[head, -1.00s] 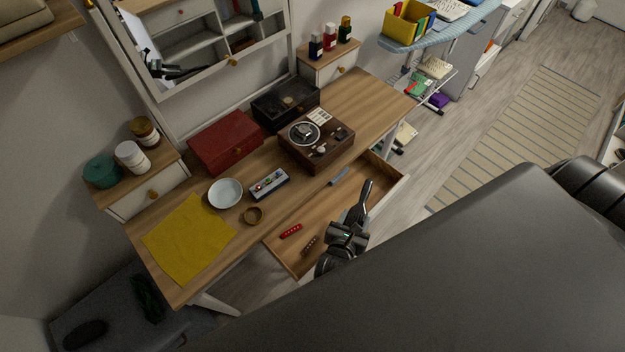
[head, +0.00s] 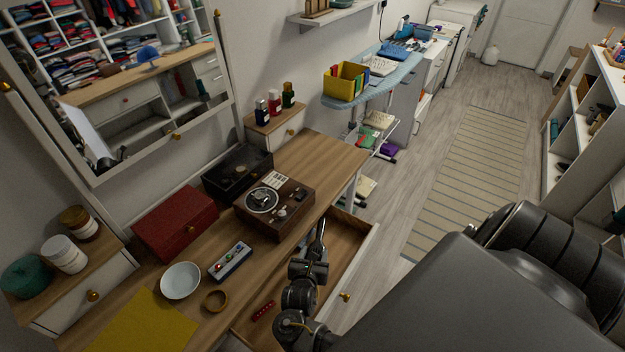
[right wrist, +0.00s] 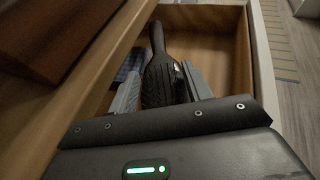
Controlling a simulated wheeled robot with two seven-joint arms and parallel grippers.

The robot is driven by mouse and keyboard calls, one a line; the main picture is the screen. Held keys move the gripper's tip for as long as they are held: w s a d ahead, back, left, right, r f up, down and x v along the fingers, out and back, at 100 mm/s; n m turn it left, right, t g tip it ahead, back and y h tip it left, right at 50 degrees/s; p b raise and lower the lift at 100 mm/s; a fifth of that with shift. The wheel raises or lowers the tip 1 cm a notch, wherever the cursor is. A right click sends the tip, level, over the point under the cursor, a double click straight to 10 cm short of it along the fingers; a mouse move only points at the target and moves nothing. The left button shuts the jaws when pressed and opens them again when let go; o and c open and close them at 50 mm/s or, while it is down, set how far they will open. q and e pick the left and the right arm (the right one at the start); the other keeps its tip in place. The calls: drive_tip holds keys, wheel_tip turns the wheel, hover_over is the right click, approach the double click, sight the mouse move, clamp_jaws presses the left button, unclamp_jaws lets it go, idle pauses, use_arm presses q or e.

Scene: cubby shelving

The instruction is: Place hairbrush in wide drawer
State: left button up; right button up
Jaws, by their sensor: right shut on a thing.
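The wide drawer (head: 352,262) is pulled out from under the desk and open. My right gripper (head: 314,258) is over the drawer, close to the desk's front edge. It is shut on the black hairbrush (head: 320,230), whose handle points away from my wrist. In the right wrist view the hairbrush (right wrist: 160,78) lies between the two grey fingers (right wrist: 160,88), with the drawer's wooden inside (right wrist: 215,48) around and beyond it. I cannot tell whether the brush touches the drawer bottom. My left gripper is not in view.
A red object (head: 263,310) lies in the drawer's near part. A blue object (right wrist: 131,66) lies left of the brush. The desk above holds a record player (head: 272,206), a white bowl (head: 180,281) and a red box (head: 174,222). The drawer's right part looks clear.

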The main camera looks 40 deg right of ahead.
drive_tip(key=shift+w+d+f, duration=0.15)
drive_tip(key=shift+w+f, duration=0.15)
drive_tip(key=shift+f, duration=0.15)
drive_tip(key=shift+w+d+f, duration=0.1)
drive_tip(key=shift+w, duration=0.05)
drive_tip(key=shift+w+f, duration=0.1)
drive_tip(key=shift+f, duration=0.1)
wheel_tip(320, 180, down, 3)
drive_tip(key=shift+w+f+b, duration=0.1)
drive_tip(key=shift+b, duration=0.6)
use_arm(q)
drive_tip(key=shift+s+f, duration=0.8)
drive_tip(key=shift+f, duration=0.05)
use_arm(e)
drive_tip(key=o, duration=1)
